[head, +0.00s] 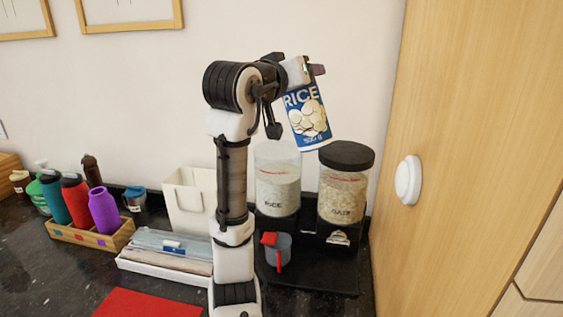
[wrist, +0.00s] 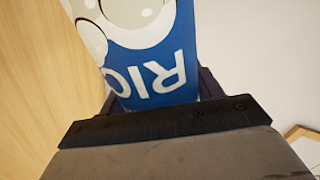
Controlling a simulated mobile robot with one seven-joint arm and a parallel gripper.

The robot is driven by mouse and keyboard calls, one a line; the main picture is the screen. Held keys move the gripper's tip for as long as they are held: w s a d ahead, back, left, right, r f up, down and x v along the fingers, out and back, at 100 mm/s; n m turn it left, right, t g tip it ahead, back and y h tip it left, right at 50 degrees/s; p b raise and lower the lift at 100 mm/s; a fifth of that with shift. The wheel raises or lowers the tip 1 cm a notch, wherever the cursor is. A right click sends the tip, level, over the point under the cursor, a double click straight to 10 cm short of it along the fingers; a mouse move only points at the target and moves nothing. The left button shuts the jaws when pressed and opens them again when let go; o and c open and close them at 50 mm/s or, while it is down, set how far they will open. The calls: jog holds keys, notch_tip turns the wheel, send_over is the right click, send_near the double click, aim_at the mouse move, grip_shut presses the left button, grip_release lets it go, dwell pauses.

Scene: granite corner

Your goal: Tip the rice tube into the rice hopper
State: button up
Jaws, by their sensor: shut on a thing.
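The rice tube (head: 306,118), blue and white with RICE lettering and pale round shapes, is held up in my gripper (head: 312,70) above the dispensers. It leans slightly, with its RICE end up at the gripper. In the wrist view the tube (wrist: 150,50) sits between the jaws, its lettering upside down; my gripper (wrist: 155,105) is shut on it. The rice hopper (head: 277,180), clear and labelled RICE, stands below and left of the tube, partly filled with pale grains. Its top looks open, with no dark lid showing. The tube's lower end is above and right of the hopper's rim.
The oat hopper (head: 346,185) with a black lid (head: 347,155) stands right beside the rice hopper. A wooden cabinet (head: 450,130) closes off the right. A white bag (head: 190,200), a tray of boxes (head: 165,260) and a bottle crate (head: 92,235) stand left.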

jog(key=shift+s+r, duration=0.1)
jog(key=shift+n, duration=0.3)
jog(key=shift+s+a, duration=0.1)
dwell(0.3)
jog(key=shift+f+n, duration=0.25)
jog(key=shift+n, duration=0.15)
